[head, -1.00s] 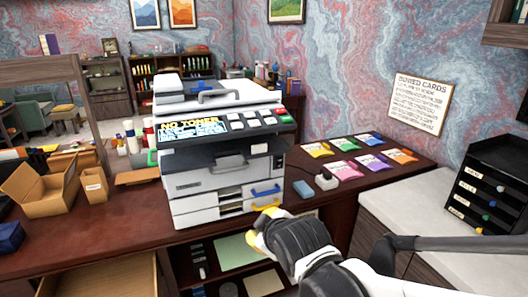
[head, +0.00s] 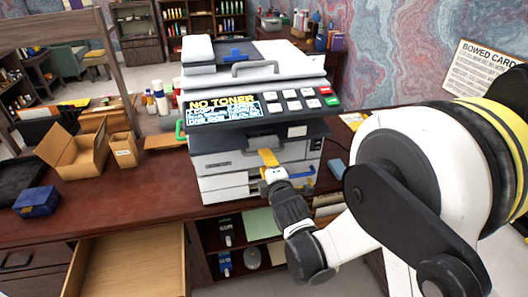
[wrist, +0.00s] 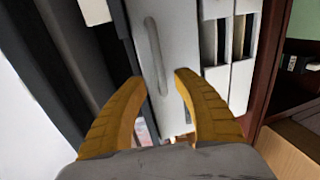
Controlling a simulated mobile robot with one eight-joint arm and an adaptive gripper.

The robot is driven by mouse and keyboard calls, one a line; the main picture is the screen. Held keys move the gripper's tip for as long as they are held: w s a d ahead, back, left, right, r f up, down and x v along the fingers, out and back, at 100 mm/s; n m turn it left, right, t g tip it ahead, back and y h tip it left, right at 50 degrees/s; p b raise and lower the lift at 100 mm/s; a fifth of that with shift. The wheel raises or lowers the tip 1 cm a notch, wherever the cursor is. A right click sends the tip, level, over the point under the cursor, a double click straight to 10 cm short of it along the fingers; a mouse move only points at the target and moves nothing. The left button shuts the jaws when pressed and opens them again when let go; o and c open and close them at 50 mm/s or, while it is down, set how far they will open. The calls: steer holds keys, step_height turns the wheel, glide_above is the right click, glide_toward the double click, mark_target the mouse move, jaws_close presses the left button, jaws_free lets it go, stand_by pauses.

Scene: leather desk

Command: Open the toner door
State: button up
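The printer (head: 225,165) stands on the desk, with "NO TONER" on its display (head: 222,108). Its white front panel has a grey bar handle (head: 262,142), just above my gripper in the head view. In the wrist view a white panel (wrist: 178,60) with a long grey handle (wrist: 153,57) lies ahead. My gripper (wrist: 158,78) is open, its two yellow fingers spread to either side of the handle's lower end. I cannot tell whether they touch it. In the head view my gripper (head: 267,157) is in front of the printer and hides part of its front. The panel looks shut.
An open drawer (head: 130,262) juts out below the desk at left. Cardboard boxes (head: 75,155) and a dark blue box (head: 37,200) lie left of the printer.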

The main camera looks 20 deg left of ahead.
mark_target(254, 158)
steer(key=b+x, duration=0.1)
steer(key=x, duration=0.5)
steer(key=shift+w, duration=0.15)
jaws_close()
